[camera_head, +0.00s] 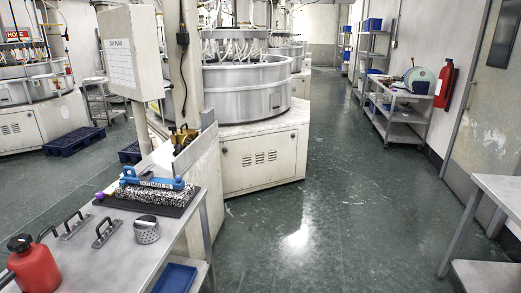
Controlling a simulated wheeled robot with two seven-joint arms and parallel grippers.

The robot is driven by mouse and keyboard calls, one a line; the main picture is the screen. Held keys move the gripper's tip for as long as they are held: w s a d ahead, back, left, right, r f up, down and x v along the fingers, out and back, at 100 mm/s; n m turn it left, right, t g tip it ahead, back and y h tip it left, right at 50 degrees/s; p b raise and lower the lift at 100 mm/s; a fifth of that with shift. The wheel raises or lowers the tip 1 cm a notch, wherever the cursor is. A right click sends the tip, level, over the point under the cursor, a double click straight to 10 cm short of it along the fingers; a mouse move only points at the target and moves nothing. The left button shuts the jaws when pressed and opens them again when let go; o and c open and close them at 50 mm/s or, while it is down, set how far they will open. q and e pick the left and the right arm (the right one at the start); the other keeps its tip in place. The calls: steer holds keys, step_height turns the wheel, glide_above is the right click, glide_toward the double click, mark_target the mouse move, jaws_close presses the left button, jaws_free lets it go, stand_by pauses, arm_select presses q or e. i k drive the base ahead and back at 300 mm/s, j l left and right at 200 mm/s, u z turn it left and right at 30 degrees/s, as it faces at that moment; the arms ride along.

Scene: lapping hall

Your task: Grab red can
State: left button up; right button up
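A red can (34,266) with a dark cap and a black handle stands upright on the grey metal table (95,262) at the lower left. Neither of my grippers shows in the head view.
On the same table are two dark handled plates (76,224) (107,231), a perforated metal cup (146,229) and a blue-handled tool on a dark mat (150,197). A blue tray (175,278) sits below. Large machines (248,92) stand behind; the green floor (320,215) is clear.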

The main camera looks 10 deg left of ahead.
mark_target(34, 269)
steer(key=i+u, duration=0.7)
steer(key=u, duration=0.15)
steer(key=l+u, duration=0.1)
steer(key=u, duration=1.5)
steer(key=i+l+u, duration=0.1)
steer(key=l+u, duration=0.7)
steer(key=i+j, duration=0.05)
